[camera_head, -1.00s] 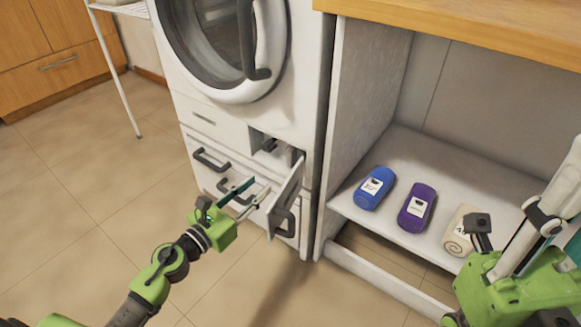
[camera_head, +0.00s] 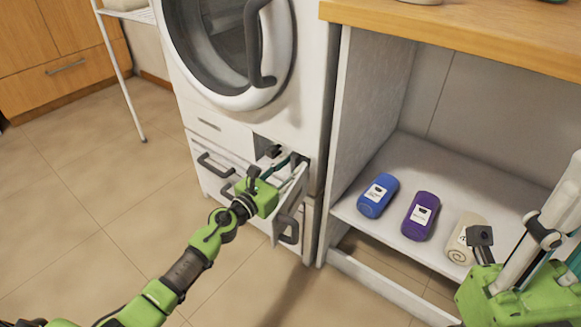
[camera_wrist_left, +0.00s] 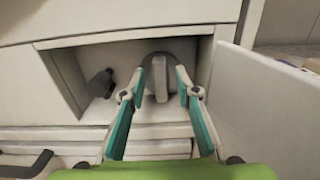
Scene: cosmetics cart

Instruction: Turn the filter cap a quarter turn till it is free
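The filter cap (camera_wrist_left: 160,88) shows in the left wrist view inside the small compartment of the white washing machine. It is grey and round with a pale upright grip bar. My left gripper (camera_wrist_left: 161,76) is open, its teal fingers on either side of the bar; I cannot tell whether they touch it. In the head view my left gripper (camera_head: 284,170) reaches into the compartment, and its body hides the cap.
The open flap (camera_head: 291,205) stands close on the right of my left gripper. A dark knob (camera_wrist_left: 100,82) sits left of the cap.

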